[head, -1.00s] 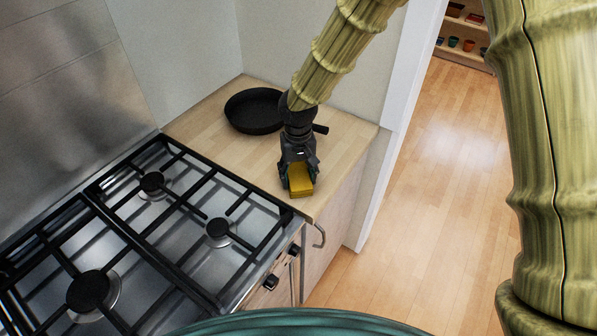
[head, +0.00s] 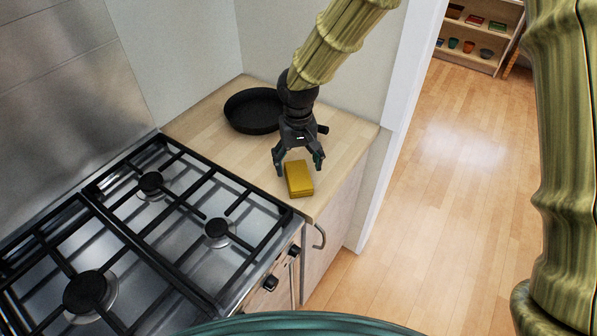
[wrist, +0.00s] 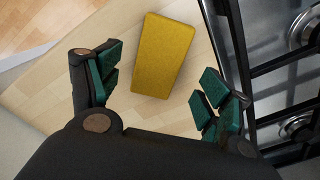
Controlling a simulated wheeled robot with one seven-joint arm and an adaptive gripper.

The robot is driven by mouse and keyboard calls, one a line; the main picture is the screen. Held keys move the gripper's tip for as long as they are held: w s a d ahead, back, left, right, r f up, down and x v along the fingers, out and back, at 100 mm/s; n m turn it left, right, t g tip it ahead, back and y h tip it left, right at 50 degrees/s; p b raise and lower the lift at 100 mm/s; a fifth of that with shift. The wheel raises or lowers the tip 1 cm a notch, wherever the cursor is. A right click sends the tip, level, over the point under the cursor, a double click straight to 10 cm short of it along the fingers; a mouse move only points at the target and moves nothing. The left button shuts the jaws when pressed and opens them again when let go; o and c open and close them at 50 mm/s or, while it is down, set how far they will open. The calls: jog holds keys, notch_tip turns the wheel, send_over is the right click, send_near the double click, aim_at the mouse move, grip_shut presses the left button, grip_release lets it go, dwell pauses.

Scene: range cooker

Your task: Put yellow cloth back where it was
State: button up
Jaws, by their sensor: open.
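The yellow cloth (head: 299,179), a folded rectangular block, lies on the wooden counter (head: 345,150) near its front edge, just right of the cooker. My gripper (head: 298,166) is open just behind and above the cloth, its fingers spread wide. In the wrist view the cloth (wrist: 163,56) lies flat beyond the fingertips, and the open gripper (wrist: 160,95) does not appear to touch it. Nothing is between the fingers.
A black frying pan (head: 253,111) stands at the back of the counter, its handle partly behind my gripper. The gas cooker (head: 150,235) with black grates is to the left. A door frame and open wooden floor (head: 440,200) are to the right.

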aim_at(298, 175)
notch_tip(298, 175, up, 8)
jog(key=b, duration=0.1)
jog(key=shift+f, duration=0.25)
dwell(0.4)
